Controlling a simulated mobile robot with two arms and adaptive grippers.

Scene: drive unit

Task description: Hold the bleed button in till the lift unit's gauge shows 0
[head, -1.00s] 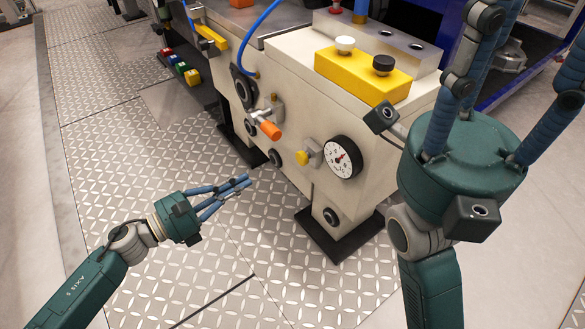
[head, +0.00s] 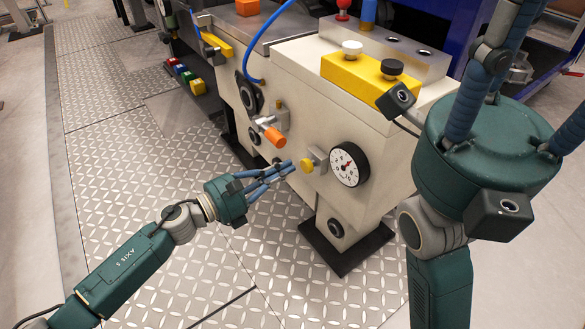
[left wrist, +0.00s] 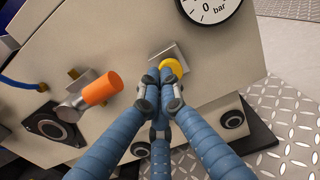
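The bleed button (head: 307,165) is a yellow round knob on a grey block on the cream lift unit's side. It also shows in the left wrist view (left wrist: 172,67). The round white gauge (head: 349,164) is just right of it, with a red needle pointing off the vertical; the exact reading is too small to tell. My left gripper (head: 291,167) has its blue fingers together, empty, tips just left of the button with a small gap. In the left wrist view the fingertips (left wrist: 166,78) overlap the button's lower edge. My right gripper (head: 530,60) is raised at the right, fingers spread, tips cut off.
An orange-ended lever (head: 273,137) sticks out left of the button, close above my left fingers. A yellow box (head: 365,78) with a white and a black knob sits on top of the unit. Tread-plate floor (head: 110,180) is open at the left.

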